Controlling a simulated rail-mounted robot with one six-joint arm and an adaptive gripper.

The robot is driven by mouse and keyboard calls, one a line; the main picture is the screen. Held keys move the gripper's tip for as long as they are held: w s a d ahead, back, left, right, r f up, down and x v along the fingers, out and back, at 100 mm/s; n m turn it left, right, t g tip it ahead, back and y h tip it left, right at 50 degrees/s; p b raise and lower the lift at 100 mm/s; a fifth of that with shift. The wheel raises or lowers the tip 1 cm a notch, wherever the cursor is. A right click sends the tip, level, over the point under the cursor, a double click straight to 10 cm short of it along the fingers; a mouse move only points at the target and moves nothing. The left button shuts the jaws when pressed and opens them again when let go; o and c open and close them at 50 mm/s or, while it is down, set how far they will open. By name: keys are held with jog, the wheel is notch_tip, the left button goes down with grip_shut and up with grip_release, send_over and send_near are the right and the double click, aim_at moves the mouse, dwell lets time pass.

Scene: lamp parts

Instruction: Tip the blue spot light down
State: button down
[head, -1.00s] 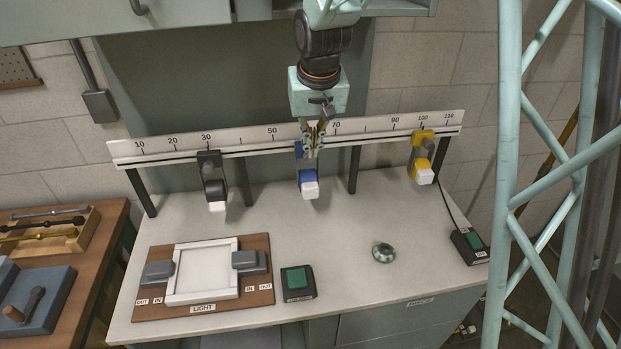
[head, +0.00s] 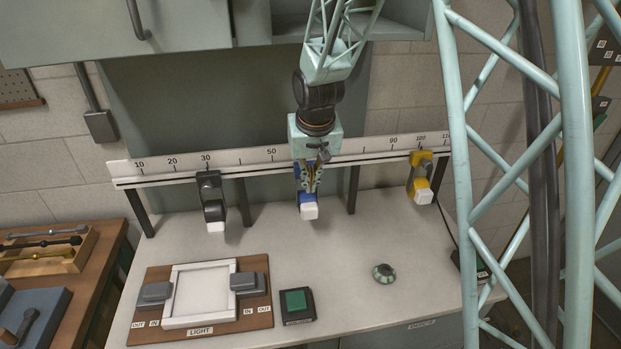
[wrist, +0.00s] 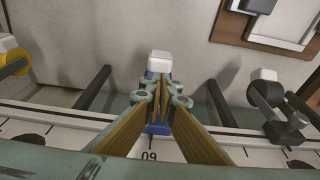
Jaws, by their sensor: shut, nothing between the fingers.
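The blue spot light (head: 306,199) hangs from the numbered rail (head: 250,155) near the middle, its white front end (head: 309,211) pointing down and toward the front. My gripper (head: 308,190) is shut and empty, directly over the blue spot light, and hides much of its upper body. In the wrist view my shut fingertips (wrist: 160,100) lie over the blue body, and the white end (wrist: 160,62) shows just beyond them. I cannot tell whether the fingers touch the light.
A black spot light (head: 212,200) hangs to the left and a yellow one (head: 420,180) to the right. Below are a framed light panel (head: 200,297), a green button box (head: 296,304) and a small round knob (head: 383,273). The table between is clear.

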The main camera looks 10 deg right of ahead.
aim_at(310, 207)
jog(key=x, duration=0.3)
jog(key=shift+f, duration=2.05)
jog(key=shift+s+d+f+b, duration=0.1)
jog(key=shift+f+b, duration=0.1)
jog(key=shift+b, duration=0.55)
